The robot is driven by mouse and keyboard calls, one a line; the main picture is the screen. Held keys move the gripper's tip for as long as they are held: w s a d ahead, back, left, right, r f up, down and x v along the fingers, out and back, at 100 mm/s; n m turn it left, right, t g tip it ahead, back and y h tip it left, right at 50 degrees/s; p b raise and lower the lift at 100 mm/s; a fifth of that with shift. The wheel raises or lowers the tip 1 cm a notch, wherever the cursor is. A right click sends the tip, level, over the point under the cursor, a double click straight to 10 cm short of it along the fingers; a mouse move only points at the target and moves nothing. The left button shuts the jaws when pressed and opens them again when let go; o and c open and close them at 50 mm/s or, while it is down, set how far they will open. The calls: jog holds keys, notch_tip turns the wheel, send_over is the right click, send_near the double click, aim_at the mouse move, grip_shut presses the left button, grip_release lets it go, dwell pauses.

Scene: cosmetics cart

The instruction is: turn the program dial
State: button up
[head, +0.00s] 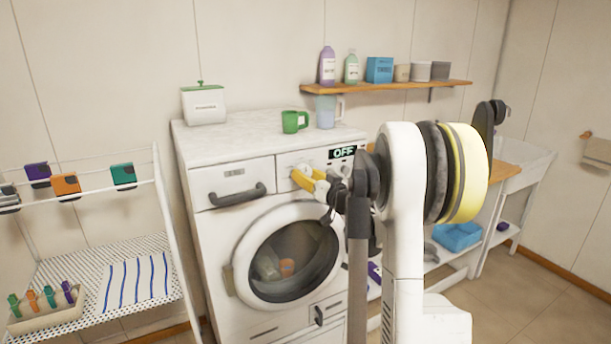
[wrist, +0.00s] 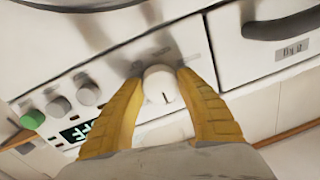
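The program dial is a round, off-white knob (wrist: 160,86) with a dark pointer mark, on the washing machine's (head: 222,222) front panel. In the wrist view it sits between the two yellow fingers of my gripper (wrist: 159,77), one on each side and very close. I cannot tell whether both fingers press on it. In the head view my gripper (head: 308,180) is at the panel, right of the detergent drawer, and hides the dial. The display (head: 343,153) reads OFF.
Small grey knobs (wrist: 87,92) and a green button (wrist: 32,119) sit beside the dial. The drawer handle (head: 238,196) is on its other side. A green mug (head: 294,122) and a clear jug (head: 326,112) stand on top of the machine. The round door is below.

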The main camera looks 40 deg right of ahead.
jog(key=shift+m, duration=0.3)
jog(key=m, duration=0.4)
jog(key=shift+w+m, duration=0.1)
jog(key=shift+m, duration=0.2)
jog(key=m, duration=0.4)
jog(key=shift+m+h, duration=0.4)
jog(key=m, duration=0.5)
jog(key=shift+a+r+m+t+h, duration=0.1)
jog(key=shift+m+t+h, duration=0.2)
jog(key=shift+m, duration=2.5)
jog(key=o, duration=1.2)
